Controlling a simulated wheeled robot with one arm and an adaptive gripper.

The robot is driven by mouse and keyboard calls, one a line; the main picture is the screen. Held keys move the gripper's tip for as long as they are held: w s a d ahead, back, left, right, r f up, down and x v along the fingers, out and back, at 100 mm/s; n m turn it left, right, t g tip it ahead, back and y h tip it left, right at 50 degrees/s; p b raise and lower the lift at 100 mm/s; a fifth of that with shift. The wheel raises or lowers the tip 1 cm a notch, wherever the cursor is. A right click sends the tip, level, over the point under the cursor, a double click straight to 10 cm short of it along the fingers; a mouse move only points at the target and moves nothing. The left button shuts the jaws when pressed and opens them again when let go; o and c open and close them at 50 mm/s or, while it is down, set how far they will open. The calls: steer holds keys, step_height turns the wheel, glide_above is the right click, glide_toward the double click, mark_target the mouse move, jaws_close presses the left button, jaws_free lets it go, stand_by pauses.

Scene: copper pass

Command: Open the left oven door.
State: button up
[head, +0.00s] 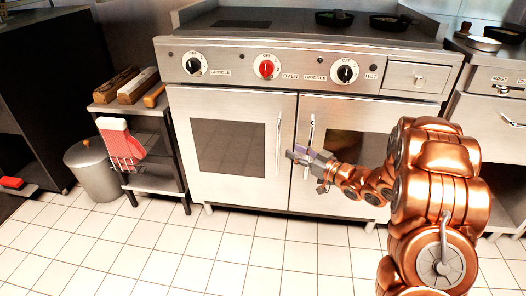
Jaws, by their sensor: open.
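The oven has two white doors side by side. The left oven door (228,150) has a dark window and looks closed. Its upright metal handle (279,144) is near its right edge. The right oven door (375,120) also looks closed, with its handle (311,132) near its left edge. My gripper (291,155) is in front of the doors near the seam, just right of the left handle's lower part in the picture. It is open and appears empty. I cannot tell how far it is from the door or whether it touches anything.
A control panel with a red knob (266,68) is above the doors. A small rack (158,150) with a red mitt (121,140) stands left of the oven, beside a grey bin (93,172). The tiled floor (200,250) before the left door is clear.

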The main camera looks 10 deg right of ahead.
steer(key=b+x, duration=0.2)
steer(key=x, duration=0.6)
steer(key=shift+r+n, duration=0.3)
jaws_close()
stand_by(0.6)
